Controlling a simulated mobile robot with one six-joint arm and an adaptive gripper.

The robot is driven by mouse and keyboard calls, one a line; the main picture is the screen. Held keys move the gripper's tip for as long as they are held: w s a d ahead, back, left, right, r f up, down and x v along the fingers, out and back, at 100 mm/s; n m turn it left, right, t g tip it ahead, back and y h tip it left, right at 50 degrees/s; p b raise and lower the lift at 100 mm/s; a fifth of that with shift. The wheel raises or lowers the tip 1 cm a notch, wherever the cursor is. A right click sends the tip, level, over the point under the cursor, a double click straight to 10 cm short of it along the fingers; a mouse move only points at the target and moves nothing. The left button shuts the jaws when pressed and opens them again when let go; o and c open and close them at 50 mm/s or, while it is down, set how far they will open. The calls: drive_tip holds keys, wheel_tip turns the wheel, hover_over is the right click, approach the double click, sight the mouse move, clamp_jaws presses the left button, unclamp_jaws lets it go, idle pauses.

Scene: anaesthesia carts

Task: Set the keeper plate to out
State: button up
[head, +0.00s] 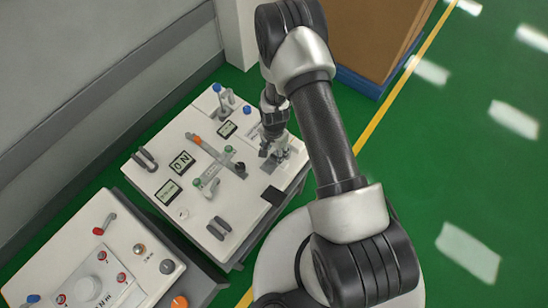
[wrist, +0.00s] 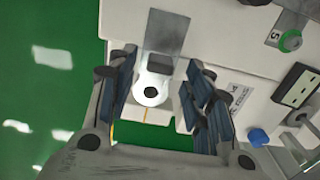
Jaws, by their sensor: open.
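A grey metal plate (wrist: 172,28) shows in the wrist view, with a dark block (wrist: 160,64) at its end. It may be the keeper plate, but I cannot read a name on it. A white round part with a dark centre (wrist: 150,92) sits beside the block, between my fingers in the picture. My gripper (wrist: 160,68) is open, with one finger on each side of these parts; I cannot tell whether it touches them. In the head view my gripper (head: 268,148) is at the right side of the white cart top, partly hiding the metal fitting (head: 290,156) there.
A second panel (head: 68,265) with knobs stands at the lower left. Green floor lies to the right, with a brown box (head: 372,38) behind.

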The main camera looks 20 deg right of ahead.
sight(274, 156)
drive_tip(key=shift+f+b, duration=0.35)
drive_tip(key=shift+f, duration=1.35)
drive_tip(key=shift+c, duration=0.6)
clamp_jaws()
